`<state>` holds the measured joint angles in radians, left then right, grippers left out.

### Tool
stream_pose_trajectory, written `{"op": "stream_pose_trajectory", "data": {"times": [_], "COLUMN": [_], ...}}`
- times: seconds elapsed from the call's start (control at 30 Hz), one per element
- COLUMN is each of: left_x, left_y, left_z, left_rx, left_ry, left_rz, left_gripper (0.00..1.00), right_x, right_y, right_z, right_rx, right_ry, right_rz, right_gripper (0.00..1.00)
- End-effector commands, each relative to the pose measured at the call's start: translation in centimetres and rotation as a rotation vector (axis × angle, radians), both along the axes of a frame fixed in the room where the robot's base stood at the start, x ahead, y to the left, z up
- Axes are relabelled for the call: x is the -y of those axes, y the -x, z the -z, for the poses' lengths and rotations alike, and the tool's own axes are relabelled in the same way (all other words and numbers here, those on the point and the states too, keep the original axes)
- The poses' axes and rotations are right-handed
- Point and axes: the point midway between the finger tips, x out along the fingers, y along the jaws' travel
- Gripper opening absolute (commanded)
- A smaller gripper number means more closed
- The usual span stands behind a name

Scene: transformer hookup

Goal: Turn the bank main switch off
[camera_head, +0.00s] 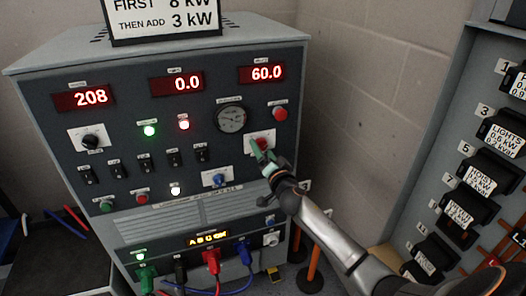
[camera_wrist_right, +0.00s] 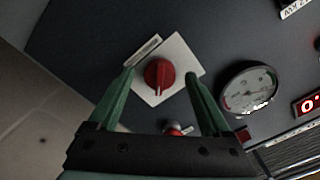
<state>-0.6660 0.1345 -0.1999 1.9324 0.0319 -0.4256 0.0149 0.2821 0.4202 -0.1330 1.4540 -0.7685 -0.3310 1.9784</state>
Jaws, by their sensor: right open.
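A red rotary switch (camera_head: 262,143) sits on a white square plate on the grey control cabinet, below and right of the round gauge; its label is too small to read. My right gripper (camera_head: 266,158) is in front of it and partly covers it. In the right wrist view the red switch (camera_wrist_right: 159,73) shows between the tips of the two green fingers, which are open, one on each side. The switch's ridge looks roughly upright there. I cannot tell whether the fingers touch it. My left gripper is out of view.
The gauge (camera_head: 231,119) and a red push button (camera_head: 280,113) are close to the switch. Red displays read 208, 0.0 and 60.0. A blue knob (camera_head: 215,180) is lower left. Plugged cables (camera_head: 212,262) hang below. A breaker panel (camera_head: 455,130) stands right.

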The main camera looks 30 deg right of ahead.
Motion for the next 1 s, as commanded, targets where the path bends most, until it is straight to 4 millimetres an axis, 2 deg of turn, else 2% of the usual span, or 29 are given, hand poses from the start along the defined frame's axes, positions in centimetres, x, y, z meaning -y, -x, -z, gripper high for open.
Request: {"op": "stream_pose_trajectory", "data": {"times": [0.37,0.4,1.0], "left_x": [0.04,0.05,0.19], "left_y": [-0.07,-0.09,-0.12], "left_z": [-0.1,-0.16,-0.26], "left_rx": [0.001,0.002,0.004], "left_ry": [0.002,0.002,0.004], "left_rz": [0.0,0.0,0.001], "left_gripper": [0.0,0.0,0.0], "right_x": [0.12,0.12,0.12], "right_y": [-0.52,-0.52,-0.49], "right_z": [0.0,0.0,0.0], "right_rx": [0.0,0.0,0.0], "right_ry": [0.001,0.001,0.001], "right_rz": [0.0,0.0,0.0], "right_gripper": [0.82,0.8,0.13]}}
